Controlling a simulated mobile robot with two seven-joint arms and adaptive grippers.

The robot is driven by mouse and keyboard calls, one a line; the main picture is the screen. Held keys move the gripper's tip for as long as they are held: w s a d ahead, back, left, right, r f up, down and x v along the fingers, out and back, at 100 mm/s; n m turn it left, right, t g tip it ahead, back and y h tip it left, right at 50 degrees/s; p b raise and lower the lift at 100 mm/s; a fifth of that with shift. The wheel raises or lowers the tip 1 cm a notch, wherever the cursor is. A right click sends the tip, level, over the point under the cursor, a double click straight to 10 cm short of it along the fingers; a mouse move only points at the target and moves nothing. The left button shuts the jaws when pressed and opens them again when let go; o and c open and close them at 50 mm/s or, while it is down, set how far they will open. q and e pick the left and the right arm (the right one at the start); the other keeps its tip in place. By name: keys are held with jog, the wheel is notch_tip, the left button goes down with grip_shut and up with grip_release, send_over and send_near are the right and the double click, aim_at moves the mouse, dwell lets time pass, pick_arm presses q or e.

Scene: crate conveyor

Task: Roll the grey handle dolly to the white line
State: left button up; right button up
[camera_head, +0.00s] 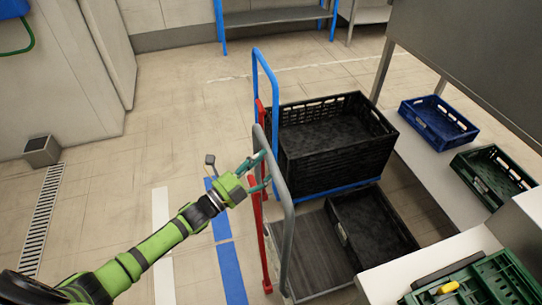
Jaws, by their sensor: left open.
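The grey handle dolly has an upright grey tube handle (287,213) and a dark ribbed deck (318,252). A low black crate (372,230) rests on the deck's right part. My left gripper (262,174), green with teal fingers, is open at the upper part of the grey handle. Its fingers overlap the handle in the picture; I cannot tell whether the tube lies between them. The white line (162,245) is a strip on the floor to the left, beyond a blue strip (225,250). My right gripper is not in view.
A red handle (265,235) stands close along the grey handle's left side. Behind is a blue handle (255,75) dolly with a large black crate (330,140). Counters with a blue crate (438,122) and green crates (492,173) line the right.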

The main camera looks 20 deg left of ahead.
pick_arm(q)
jog(key=shift+x, duration=1.3)
jog(key=shift+f, duration=0.1)
grip_shut()
jog(key=shift+a, duration=0.1)
